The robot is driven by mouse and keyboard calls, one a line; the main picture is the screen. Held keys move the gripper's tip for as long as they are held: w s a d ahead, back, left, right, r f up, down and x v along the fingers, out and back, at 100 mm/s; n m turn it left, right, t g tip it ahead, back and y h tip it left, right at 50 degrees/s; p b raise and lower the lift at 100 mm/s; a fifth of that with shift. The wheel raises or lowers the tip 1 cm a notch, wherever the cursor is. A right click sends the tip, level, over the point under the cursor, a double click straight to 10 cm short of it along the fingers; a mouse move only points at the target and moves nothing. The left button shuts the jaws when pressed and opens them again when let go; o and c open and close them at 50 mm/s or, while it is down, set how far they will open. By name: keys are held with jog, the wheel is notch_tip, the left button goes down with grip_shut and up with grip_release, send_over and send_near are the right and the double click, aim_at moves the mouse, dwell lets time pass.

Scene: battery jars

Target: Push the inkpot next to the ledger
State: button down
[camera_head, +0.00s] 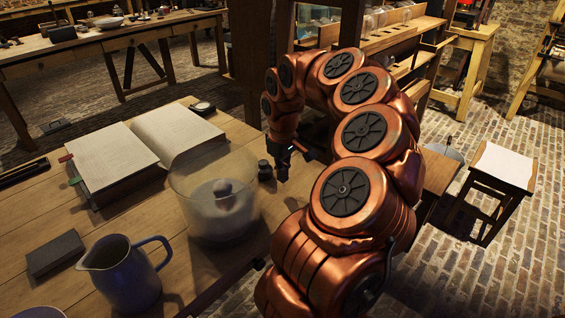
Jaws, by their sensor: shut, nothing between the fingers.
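The ledger (103,156) lies open on the wooden table, its pages pale, towards the back left. The inkpot (265,170) is a small dark pot near the table's right edge, just right of a glass jar. The jar stands between the inkpot and the near part of the ledger. My gripper (283,177) is at the end of the copper arm, pointing down, shut and empty. It is just right of the inkpot; whether they touch I cannot tell. The fingertips are small and dark in this view.
A blue-grey jug (124,275) and a dark block (54,253) are at the front left. Bare table (150,215) shows between ledger and jug.

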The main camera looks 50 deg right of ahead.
aim_at(273, 182)
notch_tip(273, 182, down, 3)
jog(key=shift+f, duration=0.1)
jog(key=shift+w, duration=2)
